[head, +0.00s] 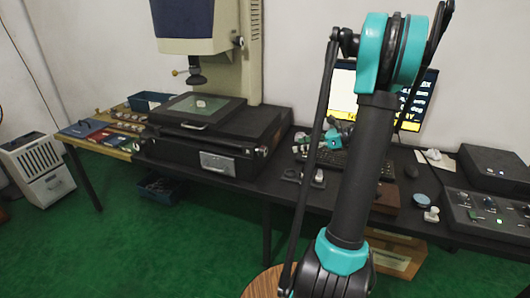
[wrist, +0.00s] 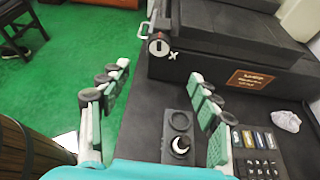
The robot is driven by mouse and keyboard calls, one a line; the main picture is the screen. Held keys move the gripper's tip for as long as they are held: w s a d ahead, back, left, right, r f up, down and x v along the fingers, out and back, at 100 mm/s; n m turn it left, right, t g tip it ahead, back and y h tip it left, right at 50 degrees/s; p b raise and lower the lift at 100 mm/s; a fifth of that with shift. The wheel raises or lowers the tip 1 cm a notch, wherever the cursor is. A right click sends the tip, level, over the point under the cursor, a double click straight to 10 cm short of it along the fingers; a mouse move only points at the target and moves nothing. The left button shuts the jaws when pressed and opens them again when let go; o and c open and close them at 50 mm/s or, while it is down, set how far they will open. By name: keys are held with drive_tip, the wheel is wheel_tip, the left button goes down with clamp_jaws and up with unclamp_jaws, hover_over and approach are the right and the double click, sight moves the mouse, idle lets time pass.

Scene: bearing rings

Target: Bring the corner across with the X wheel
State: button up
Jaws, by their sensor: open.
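The X wheel (wrist: 158,45) is a dark round knob with a pale face on the front corner of the black stage base, with a white X beside it in the wrist view. The workpiece (head: 201,103) is a small pale piece on the glass stage (head: 180,113) in the head view; its corner is too small to make out. My gripper (wrist: 158,74) is open and empty, its two green-padded fingers wide apart. The wheel lies beyond the fingertips, apart from them.
A black block with two round parts (wrist: 180,145) lies on the table between my fingers in the wrist view. A keypad (wrist: 262,166) and crumpled white cloth (wrist: 286,121) lie right. A control box (head: 490,213) stands at the head view's right.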

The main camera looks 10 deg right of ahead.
sight(265, 151)
drive_tip(key=x, duration=1.6)
drive_tip(key=shift+f, duration=0.1)
drive_tip(key=shift+c, duration=0.6)
drive_tip(key=c, duration=1)
drive_tip(key=shift+a+n+t+h, duration=0.1)
drive_tip(key=shift+n+t+h, duration=0.4)
drive_tip(key=shift+n+t, duration=0.75)
drive_tip(key=shift+c, duration=0.2)
drive_tip(key=shift+n+g, duration=0.25)
drive_tip(key=o, duration=1.2)
drive_tip(key=shift+c, duration=0.2)
drive_tip(key=v, duration=1.2)
